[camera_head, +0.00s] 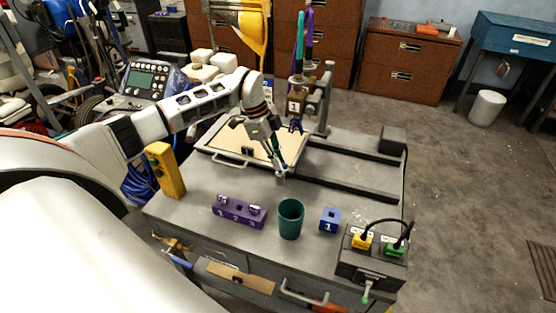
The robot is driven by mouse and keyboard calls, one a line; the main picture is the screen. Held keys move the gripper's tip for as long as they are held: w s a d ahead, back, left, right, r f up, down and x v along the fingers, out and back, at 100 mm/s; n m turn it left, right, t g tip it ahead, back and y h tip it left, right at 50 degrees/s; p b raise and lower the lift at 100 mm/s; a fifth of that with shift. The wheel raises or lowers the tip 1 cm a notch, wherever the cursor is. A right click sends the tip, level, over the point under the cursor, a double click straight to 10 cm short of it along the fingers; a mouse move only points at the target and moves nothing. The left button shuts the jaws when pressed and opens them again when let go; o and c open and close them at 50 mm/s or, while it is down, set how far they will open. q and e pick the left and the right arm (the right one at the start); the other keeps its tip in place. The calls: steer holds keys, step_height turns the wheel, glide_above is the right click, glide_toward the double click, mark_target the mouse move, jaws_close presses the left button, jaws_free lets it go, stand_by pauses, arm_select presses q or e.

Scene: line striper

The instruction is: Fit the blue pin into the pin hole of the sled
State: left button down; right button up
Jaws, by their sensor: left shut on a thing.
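My left gripper (279,172) points down over the grey bench, in front of the tan board. It is shut on a thin thing, which seems to be the blue pin; the fingers hide most of it. A carriage labelled 1 (295,107), which may be the sled, stands behind and to the right of the gripper, by an upright post. Coloured hoses rise from it and a blue clawed part hangs below. I cannot make out the pin hole. A blue block labelled 1 (329,220) stands near the front of the bench. My right gripper is not in view.
A purple numbered block (238,211), a dark green cup (290,218) and a socket box (372,258) stand along the front of the bench. A yellow control box (165,170) stands at left. Dark rails run across the right side. The tan board (235,142) lies behind.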

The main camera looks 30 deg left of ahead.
arm_select(q)
steer(key=shift+f, duration=0.15)
steer(key=c, duration=1.7)
jaws_free()
steer(key=shift+p+v, duration=0.7)
steer(key=shift+v, duration=2.75)
